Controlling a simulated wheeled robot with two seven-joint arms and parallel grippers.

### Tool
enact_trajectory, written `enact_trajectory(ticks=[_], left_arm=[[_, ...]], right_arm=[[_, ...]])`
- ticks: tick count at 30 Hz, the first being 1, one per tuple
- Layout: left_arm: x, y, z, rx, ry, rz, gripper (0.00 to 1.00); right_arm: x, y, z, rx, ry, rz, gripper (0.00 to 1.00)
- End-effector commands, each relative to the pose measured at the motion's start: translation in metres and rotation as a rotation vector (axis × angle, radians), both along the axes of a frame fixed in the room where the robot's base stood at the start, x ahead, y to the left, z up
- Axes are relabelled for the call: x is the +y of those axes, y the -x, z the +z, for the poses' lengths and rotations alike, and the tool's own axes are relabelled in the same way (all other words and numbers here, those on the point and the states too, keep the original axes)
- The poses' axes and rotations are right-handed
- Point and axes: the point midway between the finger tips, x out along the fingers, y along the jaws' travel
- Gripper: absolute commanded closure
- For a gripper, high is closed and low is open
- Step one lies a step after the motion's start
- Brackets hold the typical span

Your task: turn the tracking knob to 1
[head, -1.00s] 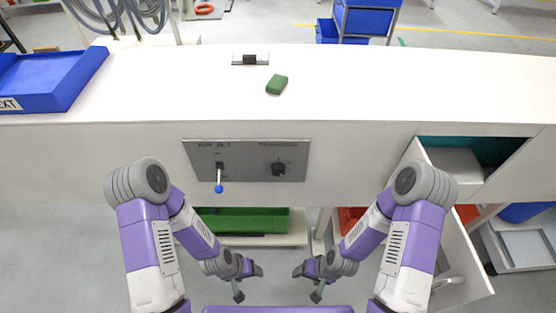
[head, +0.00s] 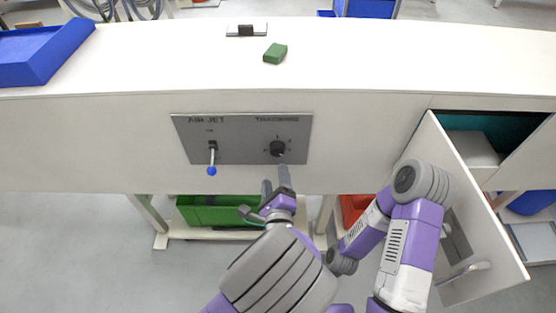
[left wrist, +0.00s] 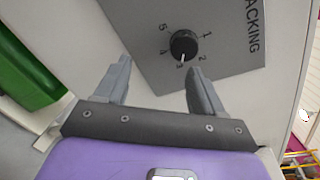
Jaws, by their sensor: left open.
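The tracking knob (head: 278,148) is a black round knob on the grey panel (head: 232,152), under the word TRACKING. In the left wrist view the knob (left wrist: 183,45) has a white mark pointing at 3, with the numbers 1 to 5 around it. My left gripper (head: 276,182) is open and empty, just below and in front of the knob. In the left wrist view its two fingers (left wrist: 158,72) are apart, with the knob beyond their tips and towards the right finger. My right gripper is hidden behind my left arm.
A lever with a blue ball (head: 211,170) hangs left of the knob under AIR JET. A white door (head: 465,225) stands open at the right. A green block (head: 275,53) and a blue tray (head: 48,50) are on the worktop. A green bin (head: 205,212) is below.

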Motion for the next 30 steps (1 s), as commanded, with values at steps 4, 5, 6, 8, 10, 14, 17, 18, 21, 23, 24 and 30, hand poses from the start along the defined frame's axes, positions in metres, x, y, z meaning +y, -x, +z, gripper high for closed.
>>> enact_trajectory(ticks=[4,5,6,8,10,14,17,18,21,23,24,30], left_arm=[[-0.011,0.007,0.021,-0.083,-0.101,-0.015,0.31],[-0.011,0.006,0.023,-0.090,-0.109,-0.014,0.31],[-0.011,0.005,0.025,-0.096,-0.118,-0.013,0.31],[-0.011,-0.001,0.025,-0.098,-0.123,-0.011,0.31],[-0.010,-0.010,0.025,-0.098,-0.121,-0.010,0.31],[-0.009,-0.032,0.024,-0.096,-0.121,-0.010,0.31],[-0.008,-0.047,0.025,-0.097,-0.121,-0.011,0.31],[-0.008,-0.052,0.024,-0.097,-0.122,-0.011,0.31],[-0.007,-0.062,0.025,-0.095,-0.122,-0.013,0.31],[-0.007,-0.065,0.025,-0.096,-0.122,-0.014,0.31],[-0.007,-0.067,0.025,-0.095,-0.122,-0.013,0.31],[-0.007,-0.068,0.026,-0.094,-0.123,-0.015,0.31]], right_arm=[[0.000,0.000,-0.006,0.000,0.000,0.000,0.25],[0.000,0.000,-0.006,0.000,0.000,0.000,0.25],[0.000,0.000,-0.007,0.000,0.000,0.000,0.25],[0.000,0.000,-0.009,0.000,0.000,0.000,0.25],[0.000,0.000,-0.012,0.000,0.000,0.000,0.25],[0.000,0.000,-0.018,0.000,0.000,0.000,0.25],[0.000,0.000,-0.022,0.000,0.000,0.000,0.25],[0.000,0.000,-0.023,0.000,0.000,0.000,0.25],[0.000,0.000,-0.025,0.000,0.000,0.000,0.25],[0.000,0.000,-0.025,0.000,0.000,0.000,0.25],[0.000,0.000,-0.026,0.000,0.000,0.000,0.25],[0.000,0.000,-0.025,0.000,0.000,0.000,0.25]])
